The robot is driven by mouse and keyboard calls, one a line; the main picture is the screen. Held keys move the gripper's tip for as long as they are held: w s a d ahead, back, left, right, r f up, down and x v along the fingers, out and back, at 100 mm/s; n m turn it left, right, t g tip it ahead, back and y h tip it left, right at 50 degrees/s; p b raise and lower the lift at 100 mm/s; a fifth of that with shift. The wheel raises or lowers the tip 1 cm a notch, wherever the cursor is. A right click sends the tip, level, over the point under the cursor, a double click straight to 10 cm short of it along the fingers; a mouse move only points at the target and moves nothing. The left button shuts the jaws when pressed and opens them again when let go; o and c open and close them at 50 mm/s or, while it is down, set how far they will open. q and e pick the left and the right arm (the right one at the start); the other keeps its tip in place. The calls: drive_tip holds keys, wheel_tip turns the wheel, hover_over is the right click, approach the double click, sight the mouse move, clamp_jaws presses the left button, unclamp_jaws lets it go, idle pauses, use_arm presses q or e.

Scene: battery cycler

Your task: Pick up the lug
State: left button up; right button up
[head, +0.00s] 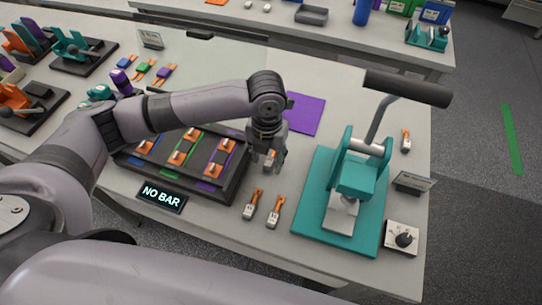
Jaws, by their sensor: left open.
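Several small lugs with orange tops and pale metal ends lie on the white table. One lug (271,156) shows at the fingers of my left gripper (268,164), partly hidden by them; I cannot tell whether they touch. The left gripper is open and points down just right of the black tray. Two more lugs, a left one (250,205) and a right one (274,212), lie side by side in front of the gripper. Another lug (405,141) lies at the far right, beyond the press. My right gripper is out of view.
A teal press (306,219) with a black-gripped lever stands to the right, beside a dial box (402,237). The black tray (231,191) holds coloured strips with orange pieces. A "NO BAR" display (162,196) sits in front. A purple mat (305,114) lies behind the gripper.

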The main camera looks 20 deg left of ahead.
use_arm(q)
wheel_tip(320, 180, down, 2)
drive_tip(key=shift+f, duration=0.1)
clamp_jaws()
idle(0.5)
